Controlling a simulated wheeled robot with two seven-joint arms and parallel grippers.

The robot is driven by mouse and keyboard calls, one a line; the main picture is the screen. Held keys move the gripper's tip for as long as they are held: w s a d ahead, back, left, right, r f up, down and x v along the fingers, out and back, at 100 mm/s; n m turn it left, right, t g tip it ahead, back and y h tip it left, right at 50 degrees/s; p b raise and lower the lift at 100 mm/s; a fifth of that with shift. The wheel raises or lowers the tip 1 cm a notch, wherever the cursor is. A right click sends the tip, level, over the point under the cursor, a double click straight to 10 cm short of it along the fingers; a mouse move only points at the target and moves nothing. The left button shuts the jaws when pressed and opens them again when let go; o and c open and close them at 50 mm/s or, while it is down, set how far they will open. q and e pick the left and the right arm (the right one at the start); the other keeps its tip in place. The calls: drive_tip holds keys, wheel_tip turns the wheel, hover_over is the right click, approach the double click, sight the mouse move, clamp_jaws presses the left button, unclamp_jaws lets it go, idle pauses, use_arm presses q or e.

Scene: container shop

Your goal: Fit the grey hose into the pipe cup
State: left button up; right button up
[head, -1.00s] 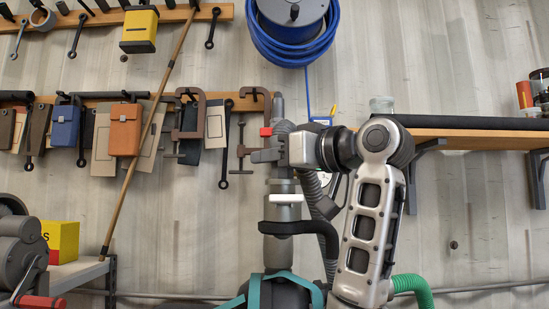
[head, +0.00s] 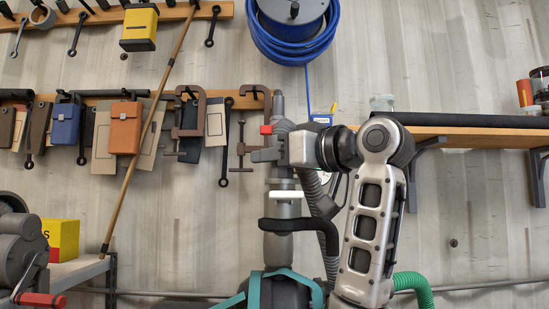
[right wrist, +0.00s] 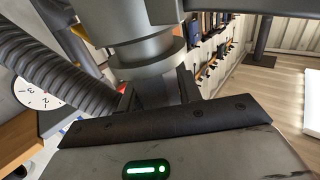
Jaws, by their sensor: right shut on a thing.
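The grey ribbed hose (head: 329,262) rises behind my right arm and bends up to a smooth grey end piece at my right gripper (head: 264,150). It also runs in from the left in the right wrist view (right wrist: 55,75). The right gripper's fingers (right wrist: 157,92) are shut around a smooth grey cylinder, apparently the hose's end piece, with a wider collar beyond it. Straight below the gripper in the head view stands an upright grey pipe (head: 278,246) with a light ring at its top, apparently the pipe cup. Whether the hose end touches the cup I cannot tell. My left gripper is out of view.
A black curved handle (head: 292,226) juts out beside the pipe. A wooden shelf (head: 470,134) is at right, and a green hose (head: 412,287) lies below it. Clamps (head: 187,127) and pouches hang at left. A yellow box (head: 62,238) stands lower left.

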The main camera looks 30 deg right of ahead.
drive_tip(key=shift+f, duration=0.15)
drive_tip(key=shift+f+b, duration=0.35)
drive_tip(key=shift+b, duration=0.05)
drive_tip(key=shift+f, duration=0.1)
drive_tip(key=o, duration=1.2)
